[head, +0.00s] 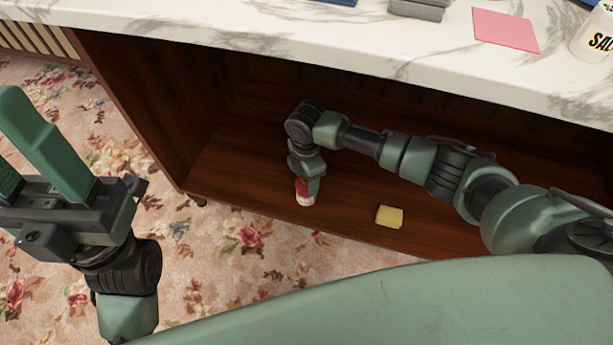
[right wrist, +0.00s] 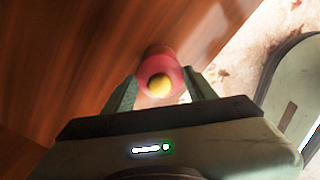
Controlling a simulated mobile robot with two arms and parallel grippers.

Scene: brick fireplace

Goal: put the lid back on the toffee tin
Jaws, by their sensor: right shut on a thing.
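My right gripper (head: 307,180) reaches down into the open wooden cabinet under the counter. It is shut on a small round red thing (head: 305,199) with a pale lower part, near the cabinet floor's front edge. In the right wrist view this red thing (right wrist: 161,63) sits between the two fingers and shows a yellow round spot (right wrist: 159,85) on its near end. I cannot tell whether it is the toffee tin or its lid. No other tin or lid can be made out. My left gripper (head: 24,165) is open and empty at the left, over the carpet.
A yellow block (head: 389,216) lies on the cabinet floor (head: 345,205), right of my right gripper. The marble counter (head: 300,35) overhangs the cabinet. On it are a pink sheet (head: 505,29), a folded grey cloth (head: 417,9) and a white salt container (head: 594,38). Flowered carpet lies in front.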

